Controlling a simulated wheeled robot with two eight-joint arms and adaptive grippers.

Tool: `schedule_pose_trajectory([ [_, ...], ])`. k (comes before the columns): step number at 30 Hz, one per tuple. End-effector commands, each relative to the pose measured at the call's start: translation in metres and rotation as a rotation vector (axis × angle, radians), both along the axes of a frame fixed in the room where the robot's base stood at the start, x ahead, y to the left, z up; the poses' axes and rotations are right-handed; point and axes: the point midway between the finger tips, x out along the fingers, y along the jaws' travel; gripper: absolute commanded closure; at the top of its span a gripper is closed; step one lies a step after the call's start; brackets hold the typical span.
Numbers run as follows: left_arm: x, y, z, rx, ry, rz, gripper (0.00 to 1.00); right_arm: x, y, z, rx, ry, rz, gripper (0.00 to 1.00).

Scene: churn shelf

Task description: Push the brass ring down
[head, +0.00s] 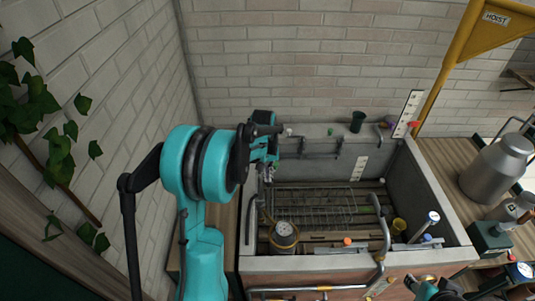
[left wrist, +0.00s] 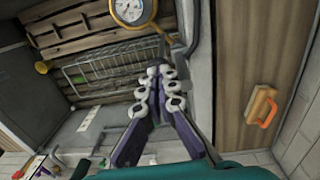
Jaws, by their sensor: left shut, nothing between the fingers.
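A brass-yellow ring (head: 283,244) sits around a round white-faced gauge (head: 284,229) in the front left of the grey basin. In the left wrist view the brass ring (left wrist: 149,18) and the gauge (left wrist: 129,9) are at the top, partly cut off. My left gripper (head: 268,174) is over the basin's left wall, behind the ring and apart from it. In the left wrist view its fingers (left wrist: 161,76) are together with nothing between them. Teal and dark parts at the bottom edge of the head view look like my right arm; its fingers cannot be made out.
A wire rack (head: 320,204) lies in the grey basin (head: 330,263), with a bent pipe (head: 385,235) at its front right. A dark green cup (head: 357,122) stands on the back ledge. A metal churn (head: 495,168) stands on the right counter. A brick wall is behind.

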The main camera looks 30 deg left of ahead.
Motion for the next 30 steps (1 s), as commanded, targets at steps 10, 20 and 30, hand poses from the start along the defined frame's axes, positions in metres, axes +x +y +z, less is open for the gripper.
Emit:
schedule_pose_trajectory([
  [10, -0.001, 0.0, -0.004, -0.001, 0.001, 0.0, 1.0, 0.0, 0.0, -0.002, 0.0, 0.0, 0.0, 0.6],
  [20, -0.002, 0.001, 0.024, -0.001, 0.001, 0.0, 1.0, 0.0, 0.0, -0.002, 0.0, 0.0, 0.0, 0.6],
  [30, -0.004, 0.004, 0.094, 0.0, 0.0, 0.0, 1.0, 0.0, 0.0, -0.002, 0.0, 0.0, 0.0, 0.6],
])
